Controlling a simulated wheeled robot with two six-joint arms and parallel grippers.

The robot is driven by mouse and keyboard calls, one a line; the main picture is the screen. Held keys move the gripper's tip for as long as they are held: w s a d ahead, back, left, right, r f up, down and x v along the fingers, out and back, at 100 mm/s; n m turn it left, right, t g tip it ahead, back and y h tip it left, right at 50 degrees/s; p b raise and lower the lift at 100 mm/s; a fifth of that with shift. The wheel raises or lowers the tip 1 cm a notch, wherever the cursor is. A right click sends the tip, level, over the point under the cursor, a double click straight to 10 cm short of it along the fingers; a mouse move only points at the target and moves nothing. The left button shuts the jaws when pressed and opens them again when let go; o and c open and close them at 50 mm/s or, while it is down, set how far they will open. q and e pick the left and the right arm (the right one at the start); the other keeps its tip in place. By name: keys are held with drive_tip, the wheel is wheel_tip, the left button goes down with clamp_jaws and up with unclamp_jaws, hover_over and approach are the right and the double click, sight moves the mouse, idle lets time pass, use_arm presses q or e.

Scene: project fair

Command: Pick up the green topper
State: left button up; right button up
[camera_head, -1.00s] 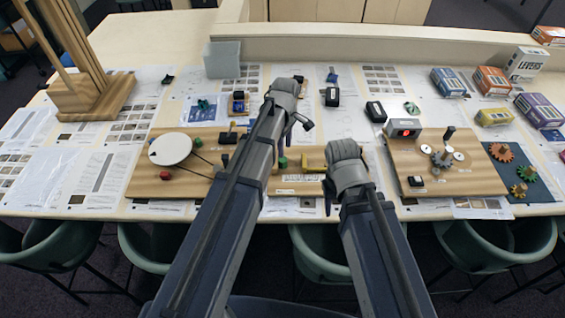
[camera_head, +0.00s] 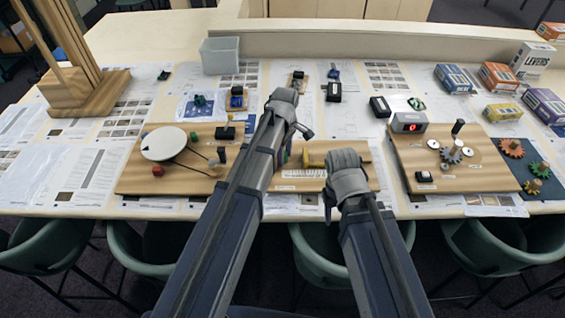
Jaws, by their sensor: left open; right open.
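Several small green things show, and I cannot tell which is the topper. A small green knob (camera_head: 194,136) sits on the left wooden board, beside the white disc. A dark green piece (camera_head: 199,101) lies on a sheet behind that board. A brighter green piece (camera_head: 417,104) lies behind the right board. My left gripper (camera_head: 303,130) is open over the middle of the table, right of the knob and dark green piece. My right gripper (camera_head: 329,200) is open, low over the front edge of the middle board. Both seem empty; my arms hide part of the middle board.
The left wooden board (camera_head: 130,180) carries a white disc and a red knob. The right board (camera_head: 495,180) holds gears and a red display box. Small boxes stand at the back right, a grey bin (camera_head: 220,62) at the back left. Chairs line the front edge.

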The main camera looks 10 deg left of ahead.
use_arm(q)
drive_tip(key=shift+c, duration=0.4)
clamp_jaws()
drive_tip(key=shift+r, duration=0.15)
wheel_tip(320, 180, up, 28)
drive_tip(key=p, duration=2.8)
drive_tip(key=shift+f, duration=0.2)
